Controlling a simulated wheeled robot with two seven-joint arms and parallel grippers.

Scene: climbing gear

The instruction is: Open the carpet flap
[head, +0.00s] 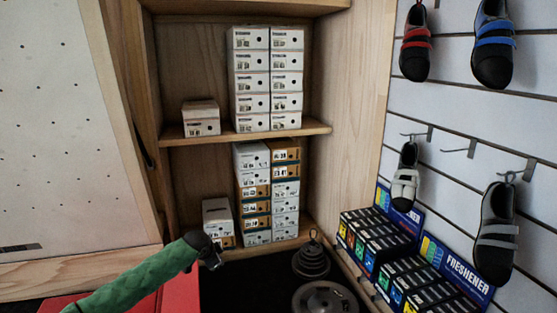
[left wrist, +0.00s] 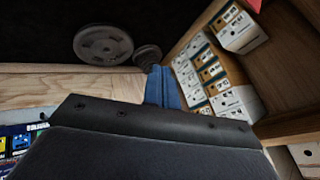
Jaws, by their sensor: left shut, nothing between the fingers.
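My left arm, in a green sleeve, comes in from the lower left of the head view. Its dark gripper (head: 216,262) is shut and empty, in front of the lower shelf. The left wrist view shows its closed blue fingers (left wrist: 161,88) beyond the dark gripper body. A red mat or carpet surface (head: 181,297) lies below the arm at the bottom of the head view, partly covered by the sleeve. I cannot make out a separate flap edge. My right gripper is not in view.
A wooden shelf (head: 190,136) holds stacked shoe boxes (head: 250,75). A black surface (head: 240,290) bears round grey plates (head: 325,299), also in the left wrist view (left wrist: 103,45). Freshener boxes (head: 378,240) and hanging climbing shoes (head: 494,45) line the right. A pale panel (head: 70,130) stands left.

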